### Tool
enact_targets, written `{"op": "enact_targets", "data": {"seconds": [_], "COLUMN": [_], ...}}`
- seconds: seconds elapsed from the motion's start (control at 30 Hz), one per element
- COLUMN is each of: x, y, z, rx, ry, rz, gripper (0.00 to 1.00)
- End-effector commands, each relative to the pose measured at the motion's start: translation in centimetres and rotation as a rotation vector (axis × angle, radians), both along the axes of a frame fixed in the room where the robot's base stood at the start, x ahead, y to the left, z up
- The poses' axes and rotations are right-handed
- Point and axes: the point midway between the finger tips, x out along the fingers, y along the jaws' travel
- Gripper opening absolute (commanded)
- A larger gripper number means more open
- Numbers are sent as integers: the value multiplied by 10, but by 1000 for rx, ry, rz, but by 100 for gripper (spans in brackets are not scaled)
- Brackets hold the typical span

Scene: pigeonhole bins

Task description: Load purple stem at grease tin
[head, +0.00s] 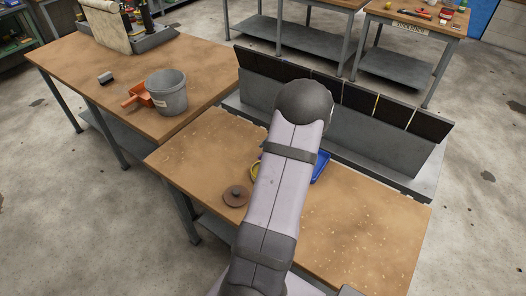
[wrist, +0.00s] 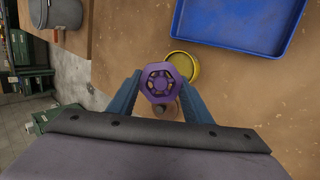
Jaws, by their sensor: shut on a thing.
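In the wrist view, my gripper (wrist: 160,98) is shut on the purple stem (wrist: 160,74), between its two blue fingers. The stem shows a purple hexagonal end with a dark, holed centre. The yellow round grease tin (wrist: 190,61) is just beyond it, and the stem overlaps the tin's lower left edge in the picture. I cannot tell whether they touch.
A blue tray (wrist: 233,43) lies beyond the tin; part of it shows in the head view (head: 320,167). A brown disc with a knob (head: 236,195) lies left of my arm. A grey bucket (head: 167,93) and orange scoop (head: 138,97) stand on the other bench. The bench's right side is clear.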

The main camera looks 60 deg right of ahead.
Motion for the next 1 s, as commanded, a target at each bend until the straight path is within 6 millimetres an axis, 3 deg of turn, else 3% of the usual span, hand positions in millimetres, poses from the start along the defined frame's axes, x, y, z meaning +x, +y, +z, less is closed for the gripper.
{"op": "enact_targets", "data": {"seconds": [0.57,1.0], "x": [1,1], "y": [0,1], "z": [-4,-37], "rx": [-65,-64], "ry": [-2,-2], "rz": [13,13], "gripper": [18,18]}}
